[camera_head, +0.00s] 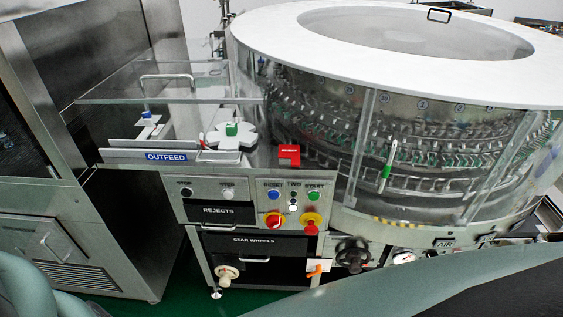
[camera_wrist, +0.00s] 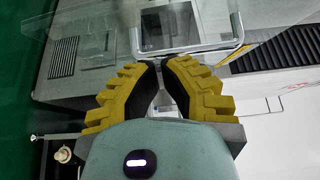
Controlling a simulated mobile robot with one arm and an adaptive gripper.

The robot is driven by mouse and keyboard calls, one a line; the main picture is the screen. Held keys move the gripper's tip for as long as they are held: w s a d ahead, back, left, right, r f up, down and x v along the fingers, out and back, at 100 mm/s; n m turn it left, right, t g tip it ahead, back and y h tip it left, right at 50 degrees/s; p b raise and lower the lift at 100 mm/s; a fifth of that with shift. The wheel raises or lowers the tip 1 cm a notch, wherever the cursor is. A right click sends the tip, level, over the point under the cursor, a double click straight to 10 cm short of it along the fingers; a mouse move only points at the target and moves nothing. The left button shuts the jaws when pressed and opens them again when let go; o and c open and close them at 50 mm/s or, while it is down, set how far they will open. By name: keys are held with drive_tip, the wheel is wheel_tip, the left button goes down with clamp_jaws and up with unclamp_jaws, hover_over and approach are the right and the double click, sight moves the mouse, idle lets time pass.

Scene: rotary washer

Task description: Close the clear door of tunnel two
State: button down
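A clear door panel with a metal loop handle (camera_head: 168,83) shows over the outfeed bay at the left in the head view. A small "TWO" label sits on the control panel below right of it. I cannot tell how far this door is open. In the wrist view, my gripper (camera_wrist: 159,64) has yellow ribbed fingers with black inner pads, and the tips are very near each other. A bright metal handle bar (camera_wrist: 205,48) passes right at the tips. Whether the fingers grip it is unclear. Clear panel edges show behind at the upper left. My gripper is not visible in the head view.
The round washer (camera_head: 420,150) with curved clear walls and a white top ring fills the right. The control panel (camera_head: 255,200) has coloured buttons and red knobs. A steel cabinet (camera_head: 70,235) stands at the left. Green floor (camera_head: 190,295) shows between them.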

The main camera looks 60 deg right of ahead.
drive_tip(key=w+a+p, duration=0.1)
drive_tip(key=w+a, duration=0.2)
drive_tip(key=w, duration=0.2)
drive_tip(key=shift+w, duration=0.25)
